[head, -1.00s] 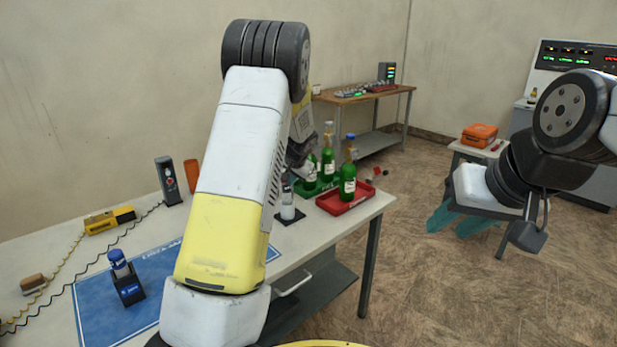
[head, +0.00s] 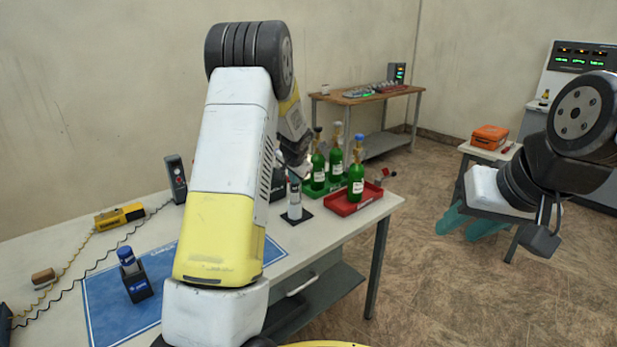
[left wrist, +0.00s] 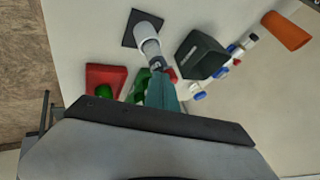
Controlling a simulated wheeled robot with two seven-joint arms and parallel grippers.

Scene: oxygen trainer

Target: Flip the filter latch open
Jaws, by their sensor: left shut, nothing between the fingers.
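A white cylindrical unit (head: 294,203) stands upright on a small dark square base near the far right part of the table. I take it for the filter. In the left wrist view the same unit (left wrist: 147,42) has a grey end with a small dark part towards my fingers, perhaps the latch. I cannot tell the latch's position. My left gripper (left wrist: 163,88) is shut and empty, its teal fingertips close to that end; contact is unclear. In the head view my left arm largely hides it. My right gripper (head: 471,222) looks open and empty, away from the table.
A red tray (head: 345,207) with a green bottle (head: 356,182) and a green tray with more bottles stand just right of the unit. A black box (left wrist: 202,54) is beside it. A blue-capped item in a black holder (head: 137,284) stands on the blue mat (head: 105,318).

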